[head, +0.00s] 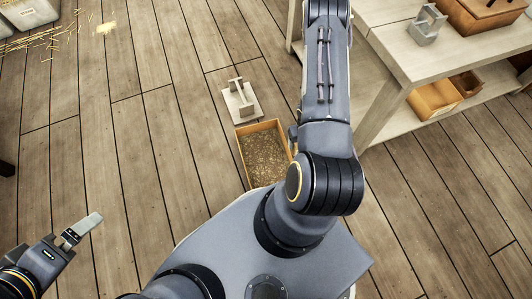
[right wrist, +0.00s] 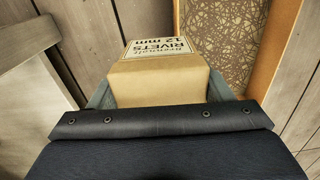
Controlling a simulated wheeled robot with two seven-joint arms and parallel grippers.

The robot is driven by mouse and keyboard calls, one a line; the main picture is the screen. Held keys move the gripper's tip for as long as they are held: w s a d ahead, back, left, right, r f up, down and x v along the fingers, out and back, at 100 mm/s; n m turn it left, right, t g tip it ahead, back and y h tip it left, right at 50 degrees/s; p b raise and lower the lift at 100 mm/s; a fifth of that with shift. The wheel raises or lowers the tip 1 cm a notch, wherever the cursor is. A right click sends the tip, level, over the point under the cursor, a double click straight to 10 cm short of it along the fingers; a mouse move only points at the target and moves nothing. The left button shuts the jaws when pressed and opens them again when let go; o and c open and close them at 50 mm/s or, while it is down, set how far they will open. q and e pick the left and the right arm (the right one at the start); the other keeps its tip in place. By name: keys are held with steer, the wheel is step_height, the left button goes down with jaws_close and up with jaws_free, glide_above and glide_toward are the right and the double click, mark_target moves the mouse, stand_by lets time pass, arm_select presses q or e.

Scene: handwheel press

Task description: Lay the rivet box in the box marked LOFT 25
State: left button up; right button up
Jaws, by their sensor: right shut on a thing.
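The rivet box (right wrist: 160,58) is a tan carton with a white label reading "RIVETS 12 mm". My right gripper (right wrist: 159,90) is shut on it, one finger on each side. In the right wrist view, an open wooden box with a straw-patterned inside (right wrist: 222,35) lies beyond and to the right of the carton. In the head view, an open wooden box with brown filling (head: 262,157) stands on the floor, partly behind my right arm. I see no LOFT 25 marking. My left gripper (head: 85,226) is at lower left, holding nothing visible; its finger gap is unclear.
A pale grey block with an upright handle (head: 239,101) is on the floor behind the floor box. A workbench (head: 425,55) stands at right, with an orange-brown box (head: 435,98) on its lower shelf. Grey bins (head: 28,14) and scattered straw are at upper left.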

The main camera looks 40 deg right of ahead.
steer(key=shift+f, duration=0.5)
steer(key=w+a+f+b, duration=0.3)
steer(key=f, duration=0.1)
steer(key=w+a+f+b, duration=0.2)
steer(key=a+f, duration=0.2)
steer(key=w+a+f+b, duration=0.3)
steer(key=f, duration=0.1)
steer(key=shift+w+a+f+b, duration=0.2)
steer(key=shift+w+f+b, duration=0.1)
steer(key=shift+w+f, duration=0.05)
steer(key=shift+r, duration=0.1)
steer(key=o, duration=1.2)
steer(key=shift+o, duration=0.2)
